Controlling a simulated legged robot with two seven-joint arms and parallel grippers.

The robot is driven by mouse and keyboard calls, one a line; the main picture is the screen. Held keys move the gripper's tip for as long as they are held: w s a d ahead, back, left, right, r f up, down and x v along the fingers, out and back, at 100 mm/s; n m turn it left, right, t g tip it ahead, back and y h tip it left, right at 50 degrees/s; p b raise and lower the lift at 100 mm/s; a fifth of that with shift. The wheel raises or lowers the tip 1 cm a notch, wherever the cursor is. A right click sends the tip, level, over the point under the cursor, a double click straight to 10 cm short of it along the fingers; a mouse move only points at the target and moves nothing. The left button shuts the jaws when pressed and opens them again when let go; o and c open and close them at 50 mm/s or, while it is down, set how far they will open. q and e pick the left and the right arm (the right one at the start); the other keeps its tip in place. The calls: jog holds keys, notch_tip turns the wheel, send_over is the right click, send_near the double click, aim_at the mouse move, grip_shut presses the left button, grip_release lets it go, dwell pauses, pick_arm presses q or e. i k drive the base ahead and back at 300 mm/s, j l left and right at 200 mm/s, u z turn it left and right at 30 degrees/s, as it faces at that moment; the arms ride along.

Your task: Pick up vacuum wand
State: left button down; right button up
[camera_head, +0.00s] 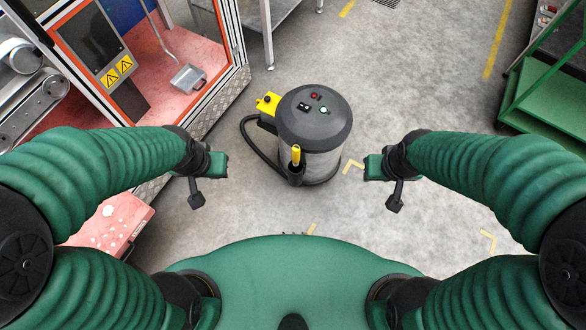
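A vacuum cleaner (312,120) with a dark grey lid and a metal drum stands upright on the floor ahead. A short yellow piece (296,156), which looks like the wand's grip, stands upright in a black holder (295,174) on the drum's near side. A black hose (256,146) loops from the yellow block (267,103) on the left towards that holder. My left gripper (217,165) is left of the vacuum and my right gripper (375,167) is right of it. Both are apart from it and hold nothing visible. Their finger opening is unclear.
An orange-framed machine cabinet (215,50) stands at the left, with a dustpan (188,78) on its pink floor. A pink spotted block (108,222) is at lower left. A green shelf cart (548,95) stands at right. Grey floor around the vacuum is mostly clear.

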aim_at(295, 152)
jog(key=i+j, duration=0.3)
jog(key=j, duration=0.15)
jog(key=i+j+z, duration=0.15)
jog(key=z, duration=0.35)
jog(key=j+z, duration=0.5)
jog(key=i+j+z, duration=0.1)
jog(key=z, duration=0.4)
jog(key=j+z, duration=0.1)
jog(key=z, duration=0.45)
